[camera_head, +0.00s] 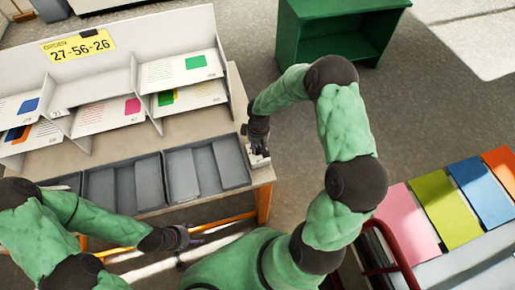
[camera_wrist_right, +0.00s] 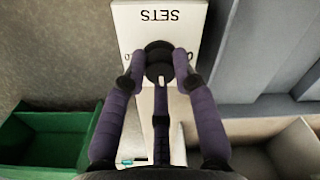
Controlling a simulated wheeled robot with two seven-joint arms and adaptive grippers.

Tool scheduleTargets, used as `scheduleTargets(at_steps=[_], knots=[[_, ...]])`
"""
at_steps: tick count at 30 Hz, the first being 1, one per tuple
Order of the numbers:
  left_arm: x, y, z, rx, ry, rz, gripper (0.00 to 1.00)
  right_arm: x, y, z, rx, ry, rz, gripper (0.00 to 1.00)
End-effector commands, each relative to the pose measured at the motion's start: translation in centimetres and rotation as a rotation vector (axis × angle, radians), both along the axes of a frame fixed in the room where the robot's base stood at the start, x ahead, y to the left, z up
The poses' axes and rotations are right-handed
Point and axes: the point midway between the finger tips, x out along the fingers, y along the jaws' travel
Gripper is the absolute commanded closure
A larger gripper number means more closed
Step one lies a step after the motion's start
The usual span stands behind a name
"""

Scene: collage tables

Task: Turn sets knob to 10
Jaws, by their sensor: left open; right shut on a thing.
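In the right wrist view a white box labelled SETS (camera_wrist_right: 155,18) carries a round black knob (camera_wrist_right: 158,53). The fingers of my right gripper (camera_wrist_right: 158,68) are closed around the knob. In the head view my right gripper (camera_head: 258,140) is at the right edge of the table, over the white box (camera_head: 258,159), which is mostly covered. My left gripper (camera_head: 182,238) is open and empty in front of the table's near edge.
The wooden table (camera_head: 130,148) holds grey trays (camera_head: 126,184) and white slots with cards. A yellow order sign (camera_head: 78,46) reads 27-56-26. A green open box (camera_head: 338,30) stands on the floor behind. Coloured sheets (camera_head: 435,210) lie on another table at right.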

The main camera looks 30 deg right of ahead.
Motion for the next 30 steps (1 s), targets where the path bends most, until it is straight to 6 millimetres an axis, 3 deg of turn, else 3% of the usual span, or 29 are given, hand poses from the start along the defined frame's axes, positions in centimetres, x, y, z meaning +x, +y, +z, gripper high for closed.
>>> scheduleTargets(at_steps=[22, 23, 25, 30], knots=[[0.01, 0.0, -0.81, 0.0, 0.0, 0.0, 0.35, -0.23, 0.03, -0.08, 0.0, 0.006, -0.093, 1.0], [0.01, 0.0, -0.81, 0.0, 0.0, 0.0, 0.35, -0.23, 0.03, -0.08, 0.0, 0.006, -0.093, 0.66], [0.01, 0.0, -0.82, 0.0, 0.0, 0.0, 0.35, -0.23, 0.03, -0.09, 0.0, 0.006, -0.093, 0.48], [0.01, 0.0, -0.82, 0.0, 0.0, 0.0, 0.35, -0.15, 0.03, -0.05, 0.0, 0.004, -0.093, 0.48]])
